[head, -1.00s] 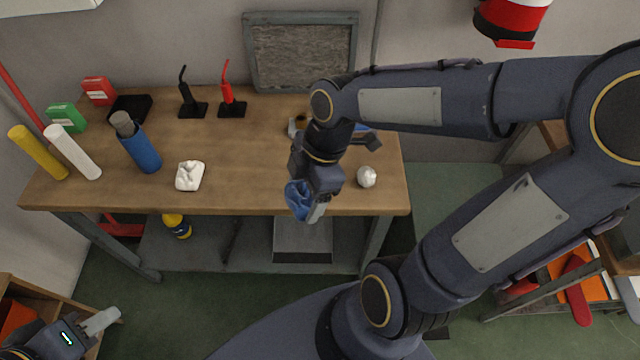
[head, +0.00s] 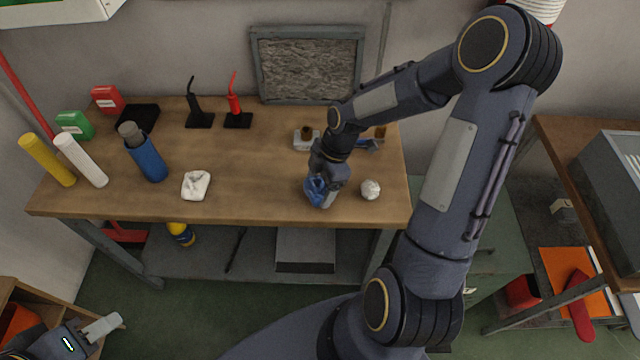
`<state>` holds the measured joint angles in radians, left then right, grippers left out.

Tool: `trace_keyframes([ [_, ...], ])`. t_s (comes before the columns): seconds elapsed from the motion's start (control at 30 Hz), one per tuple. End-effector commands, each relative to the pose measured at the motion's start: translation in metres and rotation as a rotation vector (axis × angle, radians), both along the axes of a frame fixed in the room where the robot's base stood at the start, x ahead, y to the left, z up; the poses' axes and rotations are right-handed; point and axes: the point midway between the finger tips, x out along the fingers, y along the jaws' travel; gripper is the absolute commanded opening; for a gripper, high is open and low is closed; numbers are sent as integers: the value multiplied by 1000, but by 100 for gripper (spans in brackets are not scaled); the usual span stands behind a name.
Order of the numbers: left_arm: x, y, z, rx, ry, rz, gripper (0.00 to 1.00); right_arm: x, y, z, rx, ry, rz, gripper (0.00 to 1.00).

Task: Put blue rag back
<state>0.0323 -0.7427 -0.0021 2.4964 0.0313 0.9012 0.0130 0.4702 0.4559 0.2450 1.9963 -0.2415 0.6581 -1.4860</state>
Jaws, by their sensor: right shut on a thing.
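The blue rag (head: 314,190) is crumpled in my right gripper (head: 325,196), just over or on the wooden workbench (head: 250,165) near its front edge; I cannot tell whether it touches the top. My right gripper is shut on the rag, and its fingers hide part of it. My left gripper (head: 103,326) is at the lower left, away from the bench; its jaw state is unclear. A white rag (head: 196,185) lies left of the blue rag, and another white crumpled rag (head: 370,189) lies just to its right.
A blue cylinder (head: 150,163), white roll (head: 82,160) and yellow roll (head: 48,160) stand on the bench's left. Black (head: 199,114) and red (head: 237,115) upright tools stand at the back. Bench space between the left white rag and my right gripper is clear.

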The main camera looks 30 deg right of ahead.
Motion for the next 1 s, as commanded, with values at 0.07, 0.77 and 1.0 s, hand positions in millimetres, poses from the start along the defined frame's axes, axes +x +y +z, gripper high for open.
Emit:
trace_keyframes([
  [0.07, 0, 0, 0, 0, 0, 0, 36, -1, 0, -8, 0, 2, 1, 54],
  [0.77, 0, 0, -3, 0, 0, 0, 36, 0, 0, -11, 0, -1, 0, 97],
  [1.0, 0, 0, 1, 0, 0, 0, 36, 0, -2, -2, -2, -3, -2, 97],
])
